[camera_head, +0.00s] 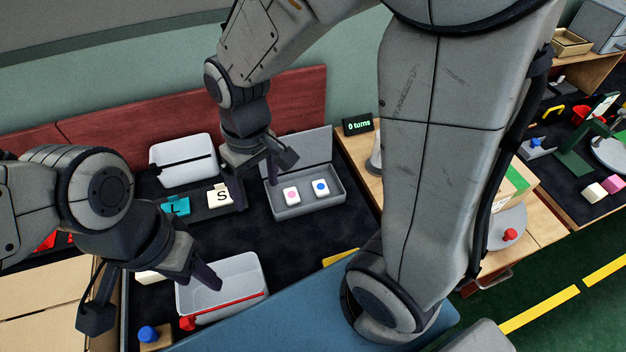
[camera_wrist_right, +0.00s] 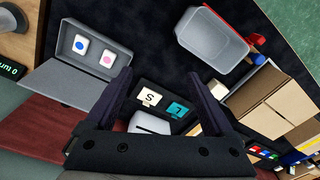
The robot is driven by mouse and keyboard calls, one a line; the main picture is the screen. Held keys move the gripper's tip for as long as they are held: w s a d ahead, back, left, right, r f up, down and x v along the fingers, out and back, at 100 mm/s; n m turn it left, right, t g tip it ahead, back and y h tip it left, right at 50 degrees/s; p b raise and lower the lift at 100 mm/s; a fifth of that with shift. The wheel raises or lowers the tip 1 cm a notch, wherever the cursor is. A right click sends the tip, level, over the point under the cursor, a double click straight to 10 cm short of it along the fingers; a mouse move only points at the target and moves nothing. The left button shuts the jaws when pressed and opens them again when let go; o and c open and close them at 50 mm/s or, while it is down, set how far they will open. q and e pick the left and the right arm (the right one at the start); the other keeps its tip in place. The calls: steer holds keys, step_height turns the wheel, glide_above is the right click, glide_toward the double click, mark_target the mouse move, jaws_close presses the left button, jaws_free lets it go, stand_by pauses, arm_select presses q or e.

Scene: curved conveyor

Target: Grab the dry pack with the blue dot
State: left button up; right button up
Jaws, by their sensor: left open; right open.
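The white dry pack with the blue dot (camera_head: 321,187) lies in an open grey case (camera_head: 308,210), to the right of a white pack with a pink dot (camera_head: 291,195). In the right wrist view the blue-dot pack (camera_wrist_right: 81,45) is at the upper left, beside the pink-dot pack (camera_wrist_right: 107,59). My right gripper (camera_head: 257,188) is open and empty, just left of the case and above the table. Its fingers (camera_wrist_right: 172,82) frame the dark table and the letter cards in the wrist view. My left gripper (camera_head: 152,306) is open by the grey bin, apart from the packs.
A display reading "0 turns" (camera_head: 358,124) stands to the right. My right arm hides part of the table.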

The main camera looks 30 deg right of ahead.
steer(key=w+d+f+m+b, duration=0.2)
steer(key=w+d+f+m, duration=0.1)
steer(key=w+d+f, duration=0.6)
steer(key=m+b, duration=0.1)
steer(key=m, duration=0.2)
glide_above(322, 189)
steer(key=shift+h, duration=0.3)
step_height(322, 189, down, 12)
steer(key=shift+d+r, duration=0.1)
step_height(322, 189, down, 5)
steer(key=shift+r+p, duration=0.15)
steer(key=shift+p, duration=0.35)
steer(key=shift+f, duration=0.6)
jaws_close()
arm_select(q)
step_height(322, 189, down, 3)
steer(key=shift+f, duration=0.1)
arm_select(e)
steer(key=shift+r, duration=0.15)
